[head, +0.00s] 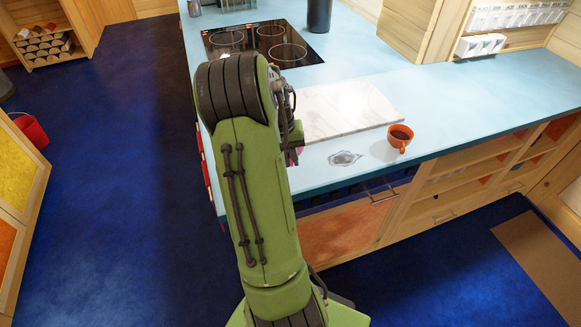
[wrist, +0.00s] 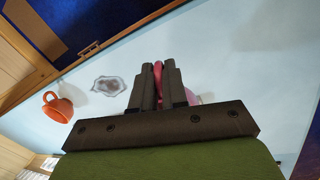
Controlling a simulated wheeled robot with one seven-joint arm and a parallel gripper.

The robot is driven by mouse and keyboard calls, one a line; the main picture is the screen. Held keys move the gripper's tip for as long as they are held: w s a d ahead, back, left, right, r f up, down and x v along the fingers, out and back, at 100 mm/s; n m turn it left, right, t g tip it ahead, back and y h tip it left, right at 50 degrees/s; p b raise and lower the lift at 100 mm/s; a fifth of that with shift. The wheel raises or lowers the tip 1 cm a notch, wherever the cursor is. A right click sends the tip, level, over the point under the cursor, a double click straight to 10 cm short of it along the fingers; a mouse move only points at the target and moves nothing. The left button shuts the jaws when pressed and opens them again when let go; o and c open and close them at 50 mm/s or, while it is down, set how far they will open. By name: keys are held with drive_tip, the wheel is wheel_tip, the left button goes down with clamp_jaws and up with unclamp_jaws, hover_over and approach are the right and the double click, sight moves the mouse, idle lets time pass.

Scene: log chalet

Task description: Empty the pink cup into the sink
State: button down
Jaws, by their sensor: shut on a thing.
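My gripper (wrist: 157,78) is shut on a pink cup (wrist: 158,68) in the wrist view. A thin pink edge shows between the fingers, and more pink shows behind the right finger. Most of the cup is hidden, so its tilt and contents cannot be told. In the head view my green arm hides the gripper, and only a sliver of the pink cup (head: 299,150) shows beside the arm, over the counter's near edge. I cannot make out a sink in either view.
The light blue counter (head: 440,88) holds an orange cup (head: 400,138) with dark contents, a grey irregular patch (head: 345,158), a pale marble board (head: 345,108) and a black hob (head: 262,45). A dark cylinder (head: 319,15) stands behind. Blue floor lies open at left.

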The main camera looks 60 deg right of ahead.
drive_tip(key=shift+t+y, duration=0.4)
drive_tip(key=shift+t, duration=0.3)
wheel_tip(320, 180, up, 10)
drive_tip(key=p, duration=0.5)
drive_tip(key=shift+f, duration=0.2)
